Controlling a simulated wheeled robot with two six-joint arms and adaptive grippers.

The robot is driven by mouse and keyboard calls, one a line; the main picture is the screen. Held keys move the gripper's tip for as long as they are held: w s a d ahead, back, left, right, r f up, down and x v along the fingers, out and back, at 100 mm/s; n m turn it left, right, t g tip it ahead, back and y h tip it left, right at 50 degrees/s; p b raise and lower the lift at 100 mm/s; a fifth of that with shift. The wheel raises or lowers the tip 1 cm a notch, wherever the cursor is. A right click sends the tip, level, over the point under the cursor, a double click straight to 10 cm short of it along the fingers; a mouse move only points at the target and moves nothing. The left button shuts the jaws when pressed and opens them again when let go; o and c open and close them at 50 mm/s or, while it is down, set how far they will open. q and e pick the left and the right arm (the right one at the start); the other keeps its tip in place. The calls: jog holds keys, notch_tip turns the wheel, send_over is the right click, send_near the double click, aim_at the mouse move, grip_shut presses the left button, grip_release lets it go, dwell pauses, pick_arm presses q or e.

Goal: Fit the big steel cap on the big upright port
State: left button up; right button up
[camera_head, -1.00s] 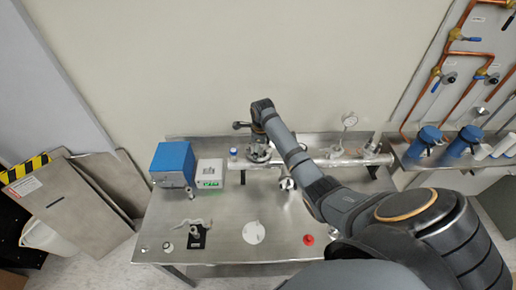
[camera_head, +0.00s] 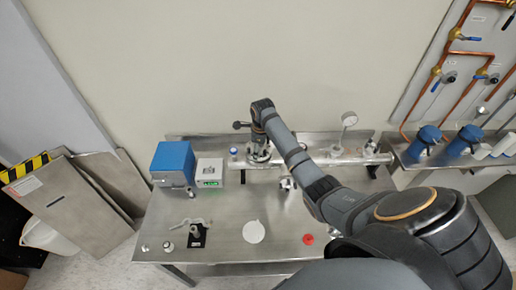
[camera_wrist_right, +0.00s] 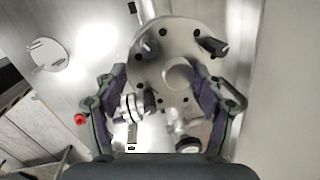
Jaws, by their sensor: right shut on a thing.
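My right gripper (camera_head: 258,146) is at the back of the steel bench, over the spot where a round steel flange (camera_head: 259,156) shows below it. In the right wrist view the gripper (camera_wrist_right: 165,88) has its two fingers on either side of a big round steel cap (camera_wrist_right: 150,70) with bolt holes and a central round boss, and is shut on it. Dark stud-like or clamp parts show at the cap's rim. The big upright port is mostly hidden under the cap and gripper; I cannot tell whether the cap is seated or just above it. My left gripper is not in view.
A blue box (camera_head: 173,163) and a white-green device (camera_head: 209,172) stand to the left. A horizontal steel pipe (camera_head: 340,160) with a gauge (camera_head: 349,120) runs right.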

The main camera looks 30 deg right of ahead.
jog(key=shift+w+f, duration=0.1)
jog(key=shift+f, duration=0.15)
dwell(1.0)
jog(key=o, duration=1)
jog(key=shift+c, duration=0.2)
jog(key=o, duration=0.4)
jog(key=shift+c, duration=0.2)
jog(key=shift+s+f, duration=0.25)
jog(key=shift+r, duration=0.1)
notch_tip(320, 180, up, 12)
jog(key=s, duration=0.1)
jog(key=shift+s+a, duration=0.2)
jog(key=shift+s, duration=0.2)
